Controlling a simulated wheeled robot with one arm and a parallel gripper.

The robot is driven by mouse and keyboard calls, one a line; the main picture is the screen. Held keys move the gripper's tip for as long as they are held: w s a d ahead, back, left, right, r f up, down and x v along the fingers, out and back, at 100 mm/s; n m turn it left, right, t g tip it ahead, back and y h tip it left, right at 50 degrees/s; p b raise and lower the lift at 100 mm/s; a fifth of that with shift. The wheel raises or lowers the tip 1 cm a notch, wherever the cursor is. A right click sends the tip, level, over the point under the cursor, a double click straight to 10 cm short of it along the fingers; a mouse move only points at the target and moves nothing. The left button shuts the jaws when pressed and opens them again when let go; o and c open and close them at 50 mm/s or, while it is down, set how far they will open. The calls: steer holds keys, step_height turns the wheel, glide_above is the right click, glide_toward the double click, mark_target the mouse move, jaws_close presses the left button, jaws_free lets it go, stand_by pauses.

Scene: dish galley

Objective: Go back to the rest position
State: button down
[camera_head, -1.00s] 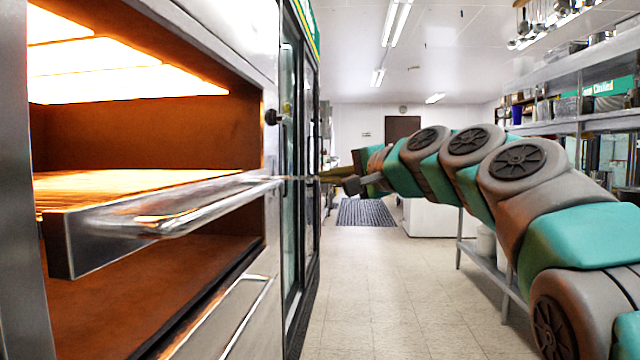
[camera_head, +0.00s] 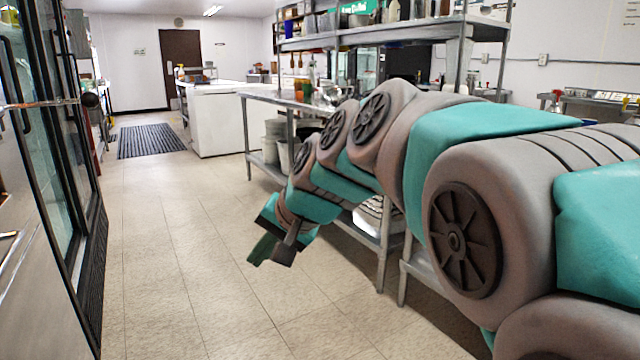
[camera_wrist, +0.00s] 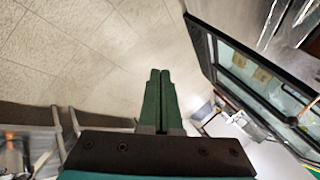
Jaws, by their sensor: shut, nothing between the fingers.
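My gripper (camera_head: 262,250) hangs over the tiled floor in the head view, at the end of my grey and teal arm. It points down and to the left and holds nothing. In the wrist view its two dark green fingers (camera_wrist: 159,92) lie side by side, shut, with floor tiles beyond them. It touches nothing that I can see.
A glass-door fridge (camera_head: 45,130) stands along the left edge. A steel table with shelves (camera_head: 385,240) runs behind my arm on the right. A white chest (camera_head: 215,120) and a dark floor mat (camera_head: 150,141) are farther back. The aisle floor (camera_head: 170,260) is clear.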

steer(key=s+d+f+n+g+h, duration=0.1)
steer(key=s+d+f+g+h, duration=0.2)
steer(key=s+d+f, duration=0.7)
steer(key=s+d+f+n+g+h, duration=0.1)
steer(key=s+d+f+g+h, duration=0.2)
steer(key=s+d+f, duration=0.7)
steer(key=s+d, duration=0.5)
steer(key=s, duration=0.3)
steer(key=shift+s+f, duration=0.25)
steer(key=shift+s, duration=0.15)
